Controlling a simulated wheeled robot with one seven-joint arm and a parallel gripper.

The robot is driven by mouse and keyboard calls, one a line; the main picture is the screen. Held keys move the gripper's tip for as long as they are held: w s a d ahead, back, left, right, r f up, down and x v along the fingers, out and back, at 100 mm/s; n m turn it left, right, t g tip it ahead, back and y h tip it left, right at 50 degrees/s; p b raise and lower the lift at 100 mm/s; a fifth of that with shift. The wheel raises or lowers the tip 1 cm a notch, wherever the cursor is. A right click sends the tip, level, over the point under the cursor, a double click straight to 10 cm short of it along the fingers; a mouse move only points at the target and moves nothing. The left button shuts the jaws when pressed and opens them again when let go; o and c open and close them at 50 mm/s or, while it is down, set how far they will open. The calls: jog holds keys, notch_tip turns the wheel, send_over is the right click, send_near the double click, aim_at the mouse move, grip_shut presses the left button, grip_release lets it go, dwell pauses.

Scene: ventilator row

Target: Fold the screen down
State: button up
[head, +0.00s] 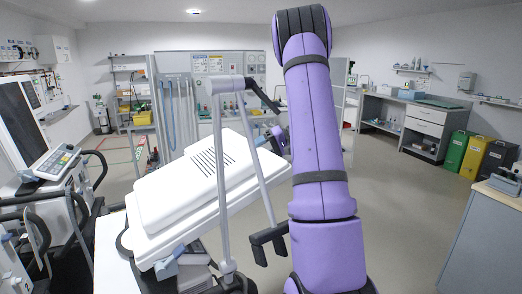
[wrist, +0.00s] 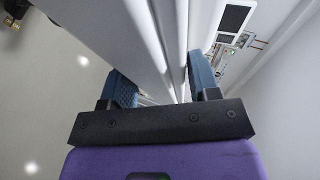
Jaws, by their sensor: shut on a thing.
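The screen (head: 195,180) is a thick white slab in the head view. Its vented back faces me, and it is tilted over the cart at left of centre. Its display face is hidden from the head camera. In the wrist view, my gripper (wrist: 163,88) has its two dark blue fingers on either side of a pale edge (wrist: 172,45), which appears to be the screen's rim. The gripper is shut on it. In the head view, my purple arm covers much of the right side, and the fingers cannot be made out clearly near the slab's far right edge.
Grey poles (head: 222,180) with a dark handle stand just in front of the slab. Another ventilator with a keypad (head: 55,162) and black rails is close at left. A grey cabinet (head: 485,240) stands at right. The floor (head: 400,215) between is clear.

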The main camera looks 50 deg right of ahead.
jog(key=o, duration=1.2)
jog(key=v, duration=1)
jog(key=shift+s+d, duration=0.2)
jog(key=shift+d, duration=0.05)
jog(key=shift+r, duration=0.1)
